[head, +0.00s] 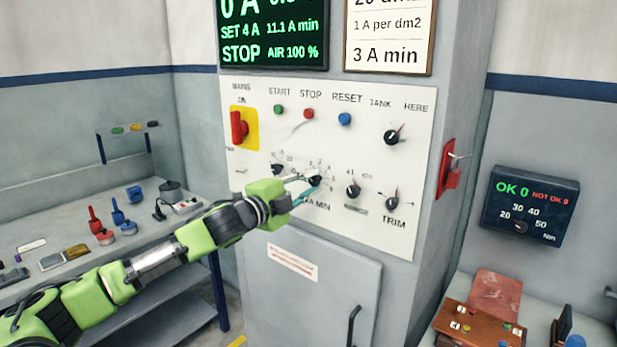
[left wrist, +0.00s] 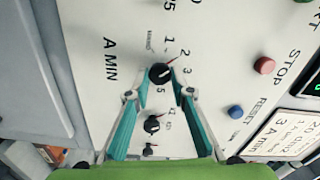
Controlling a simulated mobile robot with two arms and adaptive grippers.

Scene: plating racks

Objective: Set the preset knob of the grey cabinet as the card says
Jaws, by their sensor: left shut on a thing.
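The grey cabinet (head: 237,226) has a white panel (head: 243,205) with several knobs. My left gripper (head: 305,186) is at the A MIN knob (head: 315,180), its fingers on either side of it and shut on it. In the left wrist view the knob (left wrist: 160,74) is black, with numbers around it. Its pointer seems to face the 2. The gripper (left wrist: 159,94) shows there with teal fingers. The card (head: 388,32) above the panel reads 1 A per dm2 and 3 A min; its top is cut off. My right gripper is out of view.
The green display (head: 270,40) reads SET 4 A, 11.1 A min, STOP. Other knobs (head: 353,190) sit close on the right. The red mains switch (head: 238,126) and push buttons (head: 309,113) are above. A workbench (head: 30,225) stands at the left.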

